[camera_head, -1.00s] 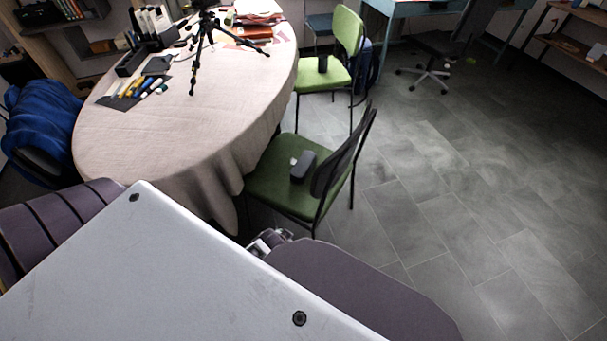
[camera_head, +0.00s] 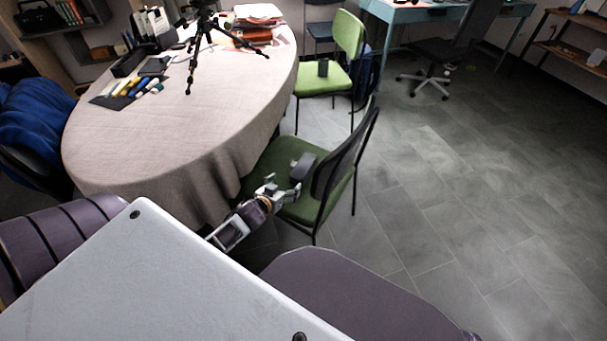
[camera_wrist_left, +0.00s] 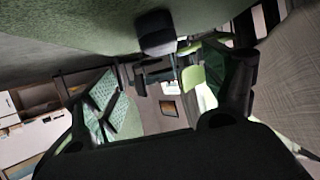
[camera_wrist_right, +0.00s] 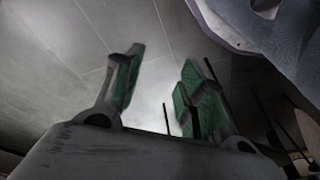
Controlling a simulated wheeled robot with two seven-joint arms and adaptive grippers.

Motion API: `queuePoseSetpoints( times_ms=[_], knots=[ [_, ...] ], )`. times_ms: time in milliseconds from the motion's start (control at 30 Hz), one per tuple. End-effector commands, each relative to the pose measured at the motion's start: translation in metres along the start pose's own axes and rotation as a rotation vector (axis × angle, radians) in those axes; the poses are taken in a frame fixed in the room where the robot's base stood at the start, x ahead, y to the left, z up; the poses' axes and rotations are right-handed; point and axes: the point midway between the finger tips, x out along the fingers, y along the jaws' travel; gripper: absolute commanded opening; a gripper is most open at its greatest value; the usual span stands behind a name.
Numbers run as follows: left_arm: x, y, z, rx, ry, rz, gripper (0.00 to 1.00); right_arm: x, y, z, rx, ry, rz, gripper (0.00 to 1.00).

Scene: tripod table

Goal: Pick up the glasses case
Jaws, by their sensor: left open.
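The glasses case, a dark grey rounded box (camera_head: 304,165), lies on the green seat of the nearer chair (camera_head: 270,160), beside its dark backrest. My left gripper (camera_head: 284,187) is over the front part of that seat, just short of the case. In the left wrist view the case (camera_wrist_left: 156,33) is on the green seat, ahead between the two spread fingers (camera_wrist_left: 172,78). The left gripper is open and empty. My right gripper (camera_wrist_right: 160,78) shows only in its own wrist view, with its green-padded fingers apart and nothing between them.
A round cloth-covered table (camera_head: 150,150) stands left of the chair, its edge close to my left arm. It holds a black tripod (camera_head: 205,40), pens and papers. A second green chair (camera_head: 325,78) with a dark item stands behind. Floor at right is clear.

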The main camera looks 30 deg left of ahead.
Motion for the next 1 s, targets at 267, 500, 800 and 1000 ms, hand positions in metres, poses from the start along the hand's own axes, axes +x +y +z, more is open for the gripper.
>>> queuePoseSetpoints(
  times_ms=[267,500,800,1000],
  knots=[
    [0.001,-0.002,-0.005,-0.003,0.020,0.006,0.84,-0.002,0.000,0.000,0.000,0.000,-0.001,0.40],
    [0.002,-0.002,-0.004,-0.003,0.019,0.006,0.84,-0.002,0.000,-0.001,0.000,0.002,-0.001,0.40],
    [0.020,-0.002,-0.004,-0.002,0.020,0.006,0.84,-0.006,-0.002,-0.002,-0.001,0.012,-0.004,0.40],
    [0.036,-0.002,-0.004,-0.002,0.019,0.006,0.84,-0.011,-0.003,-0.006,0.000,0.027,-0.007,0.40]
  ],
)
